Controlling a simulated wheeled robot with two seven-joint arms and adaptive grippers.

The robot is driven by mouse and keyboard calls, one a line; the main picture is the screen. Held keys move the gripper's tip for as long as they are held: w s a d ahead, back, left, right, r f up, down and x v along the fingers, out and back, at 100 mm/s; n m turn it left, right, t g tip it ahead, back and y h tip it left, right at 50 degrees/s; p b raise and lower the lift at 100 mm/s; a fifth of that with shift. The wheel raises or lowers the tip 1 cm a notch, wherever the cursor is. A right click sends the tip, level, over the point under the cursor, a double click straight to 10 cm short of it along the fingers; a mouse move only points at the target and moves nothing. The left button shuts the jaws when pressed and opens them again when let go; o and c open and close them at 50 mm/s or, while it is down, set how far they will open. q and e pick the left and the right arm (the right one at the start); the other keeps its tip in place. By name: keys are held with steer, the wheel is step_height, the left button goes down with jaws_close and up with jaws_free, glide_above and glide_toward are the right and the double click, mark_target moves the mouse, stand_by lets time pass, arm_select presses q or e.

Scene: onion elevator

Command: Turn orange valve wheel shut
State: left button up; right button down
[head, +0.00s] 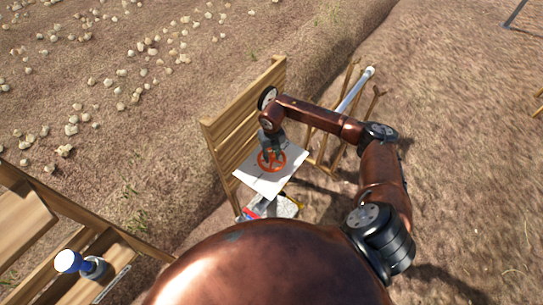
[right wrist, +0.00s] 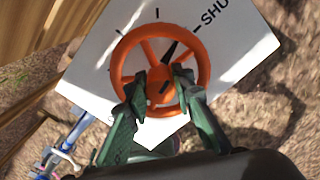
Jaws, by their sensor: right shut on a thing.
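The orange valve wheel (head: 272,160) is mounted on a white panel (head: 262,183) beside a wooden board. In the right wrist view the wheel (right wrist: 125,50) fills the upper middle, with a black pointer (right wrist: 170,50) at its centre and tick marks on the panel around it. Part of a label reading "SHU" shows at the upper right of the panel. My right gripper (right wrist: 161,80) reaches over the wheel from below and is shut on a part of it near the hub, seemingly a spoke. The fingers hide part of the hub. My left gripper is not in view.
A slatted wooden board (head: 240,115) stands behind the panel. Wooden stakes with a pale pipe (head: 355,90) stand to its right. Onions lie scattered on the soil beyond.

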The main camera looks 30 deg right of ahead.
mark_target(272, 154)
steer(key=shift+d+m, duration=0.1)
steer(key=shift+m, duration=1.1)
steer(key=shift+w, duration=0.1)
steer(key=c, duration=1.9)
jaws_free()
steer(key=shift+c, duration=0.2)
steer(key=shift+r, duration=0.1)
step_height(272, 154, up, 12)
